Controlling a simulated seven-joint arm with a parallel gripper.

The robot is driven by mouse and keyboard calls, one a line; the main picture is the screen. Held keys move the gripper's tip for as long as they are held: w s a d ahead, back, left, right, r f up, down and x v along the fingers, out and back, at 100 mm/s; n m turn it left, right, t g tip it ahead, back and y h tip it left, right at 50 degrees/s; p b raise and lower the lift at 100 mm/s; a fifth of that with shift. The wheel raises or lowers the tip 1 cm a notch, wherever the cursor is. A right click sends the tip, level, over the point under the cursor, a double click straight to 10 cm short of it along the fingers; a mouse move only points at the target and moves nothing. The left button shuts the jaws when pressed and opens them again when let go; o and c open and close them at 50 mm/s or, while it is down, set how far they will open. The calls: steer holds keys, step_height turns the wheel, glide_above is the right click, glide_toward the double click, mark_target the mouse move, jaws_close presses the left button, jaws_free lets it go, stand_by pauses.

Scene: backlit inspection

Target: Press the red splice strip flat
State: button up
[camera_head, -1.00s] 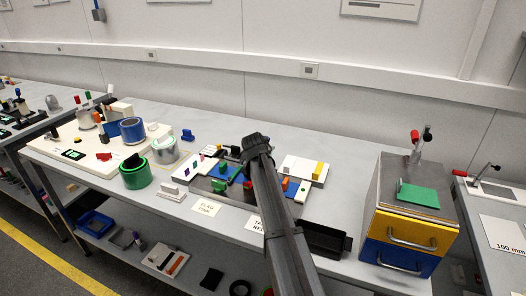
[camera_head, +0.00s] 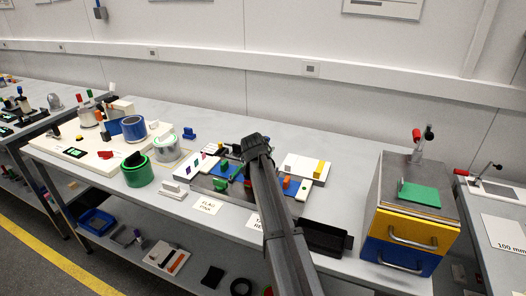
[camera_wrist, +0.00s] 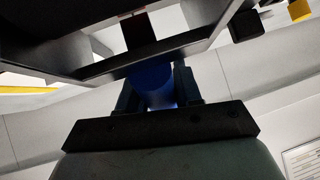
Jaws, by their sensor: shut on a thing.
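My gripper shows in the wrist view (camera_wrist: 156,88), with its fingers shut on a blue rounded thing (camera_wrist: 157,84) that looks like a handle or roller. In the head view my arm reaches over the middle bench, and its dark end hides the gripper's fingertips and part of the fixture (camera_head: 212,193) beneath. The fixture carries small blue, green, red and orange parts. I cannot make out the red splice strip for certain.
A green roll (camera_head: 137,172), a blue roll (camera_head: 132,130) and a clear-topped roll (camera_head: 167,150) stand left of the fixture. A drawer cabinet (camera_head: 404,241) with yellow and blue fronts stands further right.

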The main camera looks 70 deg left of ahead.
steer(key=shift+s+d, duration=0.45)
steer(key=shift+d, duration=0.05)
stand_by(0.8)
steer(key=shift+s+d, duration=0.4)
steer(key=shift+d, duration=0.05)
stand_by(0.3)
stand_by(0.4)
steer(key=shift+w+a+r, duration=0.25)
steer(key=shift+r, duration=1.05)
steer(key=shift+w+a+r, duration=0.2)
steer(key=shift+a+r, duration=0.05)
steer(key=shift+r, duration=1.1)
steer(key=shift+w+a+r, duration=0.25)
steer(key=shift+r, duration=1.05)
